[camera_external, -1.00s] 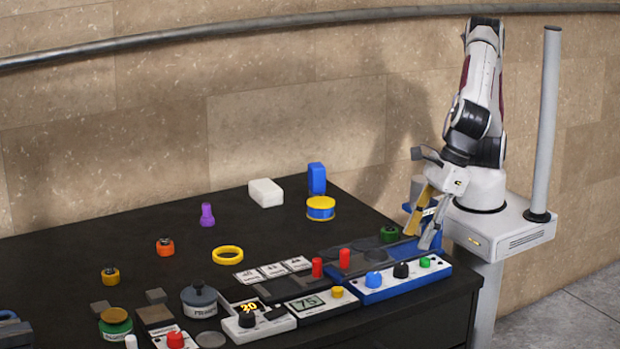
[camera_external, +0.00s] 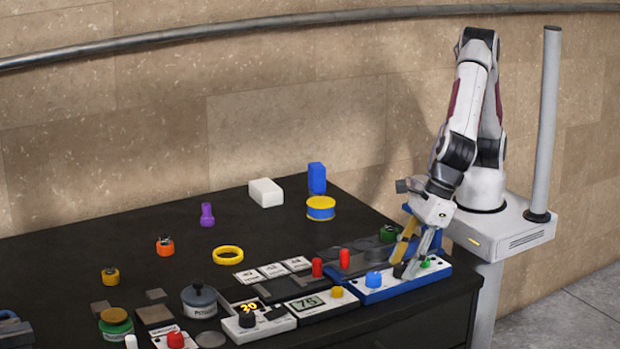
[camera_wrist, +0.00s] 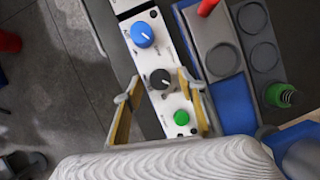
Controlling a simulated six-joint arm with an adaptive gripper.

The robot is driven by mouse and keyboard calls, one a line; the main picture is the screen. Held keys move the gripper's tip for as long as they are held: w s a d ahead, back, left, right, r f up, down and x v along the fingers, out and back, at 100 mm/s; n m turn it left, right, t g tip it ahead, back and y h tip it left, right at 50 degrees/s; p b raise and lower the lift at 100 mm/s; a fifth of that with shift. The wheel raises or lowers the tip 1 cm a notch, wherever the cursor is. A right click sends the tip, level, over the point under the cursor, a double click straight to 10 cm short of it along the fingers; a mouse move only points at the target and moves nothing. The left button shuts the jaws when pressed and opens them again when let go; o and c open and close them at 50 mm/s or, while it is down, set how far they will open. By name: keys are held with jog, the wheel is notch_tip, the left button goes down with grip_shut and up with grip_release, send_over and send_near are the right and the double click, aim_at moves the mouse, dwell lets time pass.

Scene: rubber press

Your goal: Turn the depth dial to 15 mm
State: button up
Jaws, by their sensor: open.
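A white and blue panel (camera_external: 402,285) at the table's right front carries a blue knob (camera_external: 374,279), a black knob (camera_wrist: 160,79) and a green button (camera_wrist: 181,117). Labels are too small to read, so I cannot tell which is the depth dial. My gripper (camera_external: 406,271) is open and points down over the panel's right part, hiding the black knob in the external view. In the wrist view my fingers (camera_wrist: 158,86) are on either side of the black knob; contact is unclear.
Left of the panel, a white box (camera_external: 256,328) has a black knob and an orange readout, and another unit (camera_external: 318,305) shows 75. The table's back left (camera_external: 120,235) is clear.

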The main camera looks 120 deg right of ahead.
jog(key=c, duration=1.1)
jog(key=shift+m, duration=0.3)
jog(key=shift+w+a+m+g+h, duration=0.1)
jog(key=shift+m+g+h, duration=0.35)
jog(key=shift+m, duration=0.75)
jog(key=o, duration=1.1)
